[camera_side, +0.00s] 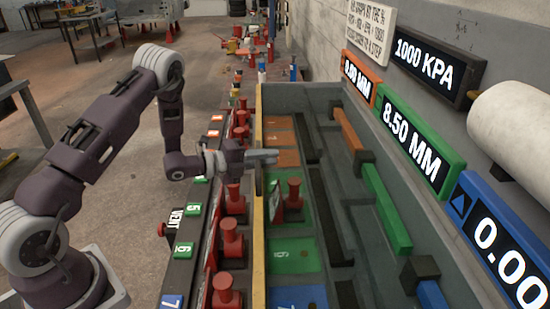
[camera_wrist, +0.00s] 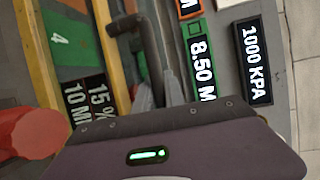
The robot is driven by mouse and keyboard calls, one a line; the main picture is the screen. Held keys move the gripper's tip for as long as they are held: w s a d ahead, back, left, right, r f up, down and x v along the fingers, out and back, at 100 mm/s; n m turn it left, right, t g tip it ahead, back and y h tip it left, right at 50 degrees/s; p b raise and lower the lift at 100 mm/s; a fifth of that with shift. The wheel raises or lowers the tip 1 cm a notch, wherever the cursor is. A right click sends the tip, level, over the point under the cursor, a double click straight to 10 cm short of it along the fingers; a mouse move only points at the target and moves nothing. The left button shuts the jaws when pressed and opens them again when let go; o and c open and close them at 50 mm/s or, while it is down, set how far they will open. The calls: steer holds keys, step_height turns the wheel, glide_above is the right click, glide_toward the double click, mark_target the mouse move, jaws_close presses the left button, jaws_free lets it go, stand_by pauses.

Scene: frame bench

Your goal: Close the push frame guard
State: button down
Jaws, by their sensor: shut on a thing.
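My gripper (camera_side: 262,157) reaches from the left across the yellow-edged rail (camera_side: 259,235) of the long grey bench frame. In the wrist view my gripper (camera_wrist: 160,92) has its fingers close together on a dark grey bar (camera_wrist: 150,48). The bar runs up between the fingertips toward a rounded dark end. I cannot tell for sure whether this bar belongs to the push frame guard, and the contact is hidden in the side view. The yellow rail also shows in the wrist view (camera_wrist: 108,45), left of the fingers.
Red knobbed posts (camera_side: 231,240) stand along the left of the rail; another red post (camera_side: 294,197) stands inside. Green bar (camera_side: 386,208) and orange bar (camera_side: 347,128) lie on the right. The wall carries a green 8.50 MM sign (camera_side: 418,143) and a black 1000 KPA sign (camera_side: 425,62).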

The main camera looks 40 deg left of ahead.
steer(key=shift+a, duration=0.2)
steer(key=c, duration=1.6)
jaws_free()
steer(key=shift+s, duration=0.1)
steer(key=shift+o, duration=1)
steer(key=v, duration=0.7)
